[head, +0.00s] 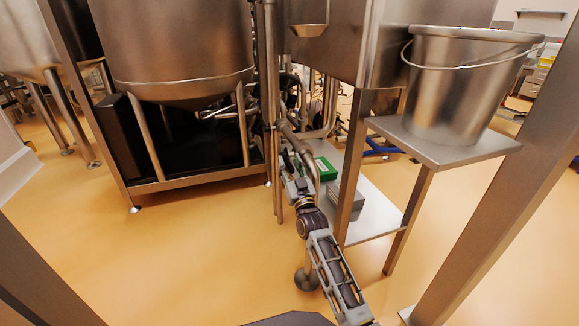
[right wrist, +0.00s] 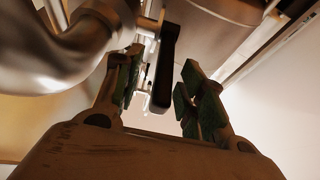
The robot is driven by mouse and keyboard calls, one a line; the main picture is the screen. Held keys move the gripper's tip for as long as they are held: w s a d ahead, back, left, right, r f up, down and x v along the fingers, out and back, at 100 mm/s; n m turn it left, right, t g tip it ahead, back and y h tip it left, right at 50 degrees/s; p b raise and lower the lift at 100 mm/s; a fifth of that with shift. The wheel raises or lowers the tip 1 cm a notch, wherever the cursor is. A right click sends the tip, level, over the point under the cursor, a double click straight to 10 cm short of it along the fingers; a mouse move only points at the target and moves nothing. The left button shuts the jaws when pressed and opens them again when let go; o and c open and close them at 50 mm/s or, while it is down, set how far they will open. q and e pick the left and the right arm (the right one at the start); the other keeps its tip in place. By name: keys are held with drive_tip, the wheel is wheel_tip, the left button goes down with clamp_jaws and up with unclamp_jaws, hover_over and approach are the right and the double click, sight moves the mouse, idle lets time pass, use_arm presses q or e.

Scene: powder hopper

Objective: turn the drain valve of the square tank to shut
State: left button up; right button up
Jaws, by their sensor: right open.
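The square tank (head: 345,48) stands at upper centre in the head view, with steel pipes below it. My right arm reaches up toward this pipework, and my right gripper (head: 287,172) is small and partly lost against the pipes there. In the right wrist view my right gripper (right wrist: 163,72) is open, with green-padded fingers. The valve is not clear in the head view. My left gripper is not in view.
A steel bucket (head: 455,85) stands on a side shelf (head: 450,150) at the right. A thick curved pipe (right wrist: 55,50) runs close left of my right gripper. A green box (head: 324,169) and a grey box (head: 350,204) sit on a low shelf.

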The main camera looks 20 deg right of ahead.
drive_tip(key=shift+w+r, duration=0.15)
clamp_jaws()
idle(0.6)
